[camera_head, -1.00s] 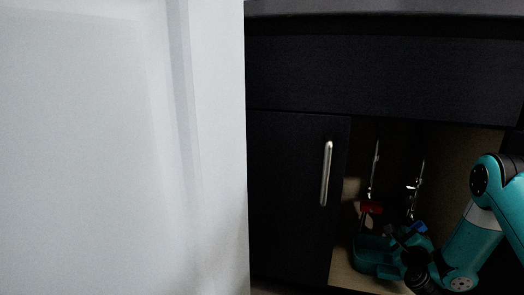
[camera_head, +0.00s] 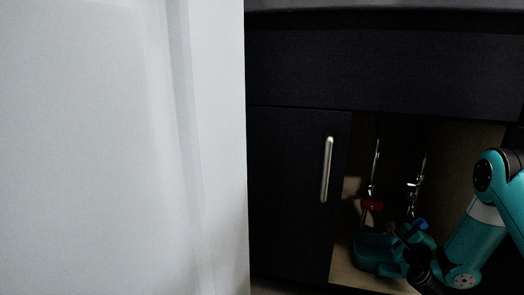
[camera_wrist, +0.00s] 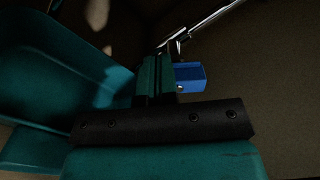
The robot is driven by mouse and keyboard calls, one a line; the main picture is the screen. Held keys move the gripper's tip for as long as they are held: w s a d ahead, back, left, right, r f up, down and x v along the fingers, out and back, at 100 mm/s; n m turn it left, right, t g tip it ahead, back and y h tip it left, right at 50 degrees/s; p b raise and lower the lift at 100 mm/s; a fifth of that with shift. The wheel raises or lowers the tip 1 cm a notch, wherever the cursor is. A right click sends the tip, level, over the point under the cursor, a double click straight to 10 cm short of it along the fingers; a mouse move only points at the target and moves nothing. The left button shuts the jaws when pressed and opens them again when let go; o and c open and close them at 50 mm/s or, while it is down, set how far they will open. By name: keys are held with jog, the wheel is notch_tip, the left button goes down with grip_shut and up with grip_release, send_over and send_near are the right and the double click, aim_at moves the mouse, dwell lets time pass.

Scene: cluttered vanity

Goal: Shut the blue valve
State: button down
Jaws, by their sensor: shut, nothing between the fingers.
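The blue valve handle (camera_head: 420,224) is on the right-hand metal pipe inside the open cabinet bay. In the wrist view the blue handle (camera_wrist: 190,77) is a small block just right of my fingertips. My teal gripper (camera_head: 398,236) reaches into the bay from the right, low and close to the blue handle. In the wrist view my gripper (camera_wrist: 157,76) is shut and empty, with its fingers beside the handle's left side. I cannot tell whether they touch it. The handle's far side and part of its mount are hidden.
A red valve handle (camera_head: 371,204) sits on the left pipe (camera_head: 375,165). A dark closed door with a silver bar (camera_head: 327,168) stands left of the bay. A large white panel (camera_head: 120,150) fills the left foreground. The cabinet floor (camera_head: 345,268) has little free room.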

jog(key=shift+d+r, duration=0.1)
jog(key=shift+r, duration=0.3)
jog(key=shift+s+d+r+b, duration=0.15)
jog(key=shift+d+r+b, duration=0.2)
jog(key=shift+r+b, duration=0.35)
jog(key=shift+d+r+b, duration=0.1)
jog(key=shift+d+b, duration=0.1)
jog(key=shift+b, duration=0.2)
jog(key=shift+r+p, duration=0.25)
jog(key=shift+p, duration=0.15)
jog(key=b, duration=0.4)
send_near(415, 223)
jog(key=shift+w+a+r, duration=0.5)
jog(key=shift+a+r, duration=0.3)
jog(key=shift+r, duration=0.45)
